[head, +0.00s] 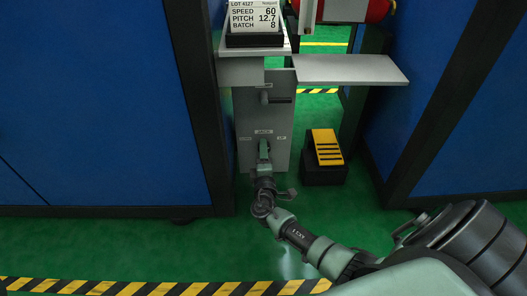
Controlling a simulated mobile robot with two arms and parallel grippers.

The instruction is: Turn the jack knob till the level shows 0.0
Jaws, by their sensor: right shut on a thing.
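The grey upright panel (249,115) stands between two blue cabinets and carries a small label (264,132) that seems to read JACK, with smaller labels to either side. My right gripper (264,147) reaches the panel just below this label. It is shut on the jack knob, which its fingers and wrist hide almost wholly. I cannot tell how far the knob is turned. No level reading is legible in this view. My left gripper is out of view.
A sign (255,17) reading speed 60, pitch 12.7, batch 8 stands on a ledge above. A grey shelf (350,69) juts out to the right. A black and yellow pedal (325,148) sits right of the panel. Striped floor tape (130,289) crosses the front.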

